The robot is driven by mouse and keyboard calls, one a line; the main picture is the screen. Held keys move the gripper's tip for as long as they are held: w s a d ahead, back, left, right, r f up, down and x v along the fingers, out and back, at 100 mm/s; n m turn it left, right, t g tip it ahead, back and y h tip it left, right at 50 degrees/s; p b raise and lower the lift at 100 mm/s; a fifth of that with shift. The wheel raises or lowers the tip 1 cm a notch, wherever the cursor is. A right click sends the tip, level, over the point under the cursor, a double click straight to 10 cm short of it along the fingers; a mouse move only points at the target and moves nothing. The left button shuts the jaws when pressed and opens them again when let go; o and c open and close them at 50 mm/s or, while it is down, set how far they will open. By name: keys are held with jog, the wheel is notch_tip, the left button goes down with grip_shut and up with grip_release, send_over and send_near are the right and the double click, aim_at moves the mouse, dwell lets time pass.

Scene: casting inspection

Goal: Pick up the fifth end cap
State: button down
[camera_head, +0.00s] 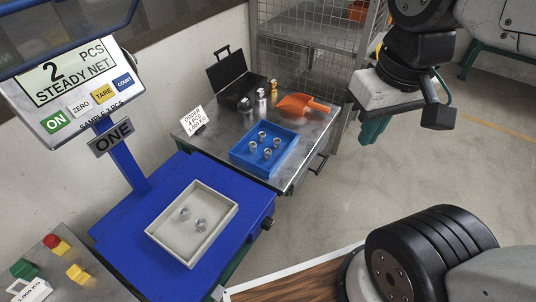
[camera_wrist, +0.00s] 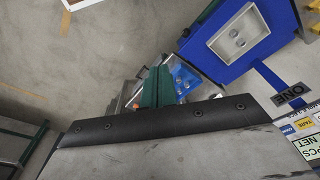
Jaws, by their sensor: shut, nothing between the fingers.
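Several small silver end caps (camera_head: 267,153) stand in a blue tray (camera_head: 239,158) on the metal table. Two more end caps (camera_head: 201,224) lie in a pale grey tray (camera_head: 160,237) on the blue scale. Nothing marks which cap is the fifth. My gripper (camera_head: 372,133), with green fingers, is shut and empty, held up to the right of the blue tray and apart from it. In the wrist view, the shut fingers (camera_wrist: 158,86) partly cover the blue tray (camera_wrist: 194,76); the grey tray (camera_wrist: 213,43) is at upper right.
The scale display (camera_head: 68,68) reads 2 PCS, STEADY NET. An orange scoop (camera_head: 300,104), small bottles (camera_head: 260,101), an open black case (camera_head: 228,82) and an order card (camera_head: 194,118) are on the metal table. A wire cage (camera_head: 310,40) stands behind. Floor right of the table is clear.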

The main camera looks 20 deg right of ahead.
jog(key=c, duration=1.6)
grip_release()
jog(key=shift+w, duration=0.15)
jog(key=o, duration=0.6)
jog(key=w, duration=0.2)
jog(key=w+f, duration=0.1)
jog(key=w, duration=0.1)
jog(key=shift+f, duration=0.1)
jog(key=shift+o, duration=0.2)
jog(key=n+t+y, duration=0.1)
jog(key=t, duration=0.8)
send_over(268, 151)
jog(key=s+d, duration=0.2)
jog(key=s, duration=0.3)
notch_tip(268, 151, down, 34)
jog(key=r, duration=0.1)
jog(key=f, duration=0.2)
jog(key=s+f+t, duration=0.1)
jog(key=f, duration=0.2)
jog(key=a+f+t, duration=0.1)
jog(key=f, duration=0.1)
jog(key=shift+s+f, duration=0.25)
jog(key=shift+a+x, duration=0.1)
jog(key=shift+x, duration=1.8)
jog(key=shift+a+x, duration=0.15)
jog(key=shift+x, duration=1.8)
